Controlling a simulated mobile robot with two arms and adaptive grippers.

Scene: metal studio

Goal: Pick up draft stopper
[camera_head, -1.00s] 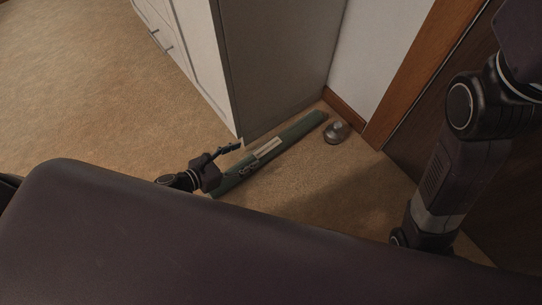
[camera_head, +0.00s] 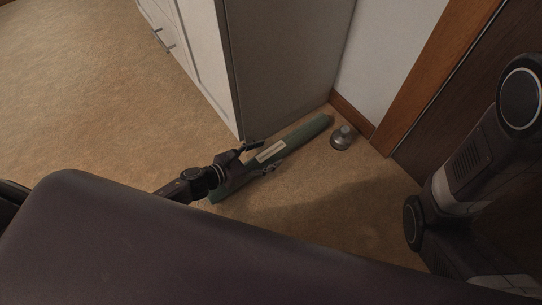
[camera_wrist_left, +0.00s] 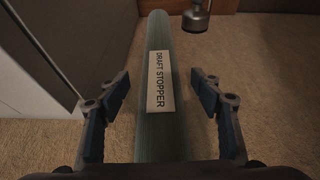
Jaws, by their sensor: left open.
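The draft stopper (camera_head: 300,137) is a long green roll with a pale label. It lies on the carpet along the foot of the cabinet. In the left wrist view the draft stopper (camera_wrist_left: 158,36) runs away from me, its label reading "DRAFT STOPPER". My left gripper (camera_head: 264,157) is above its near half. In the wrist view the left gripper's fingers (camera_wrist_left: 162,92) are spread on either side of the roll, with gaps to it. The near end of the roll is partly hidden by my gripper. My right arm shows at the right; its gripper is out of view.
A cabinet (camera_head: 284,65) with white drawers stands right beside the roll on its left. A small metal door stop (camera_head: 342,138) is on the floor near the far end. A wooden door frame (camera_head: 432,70) is at the right. Open carpet (camera_head: 85,85) lies at the left.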

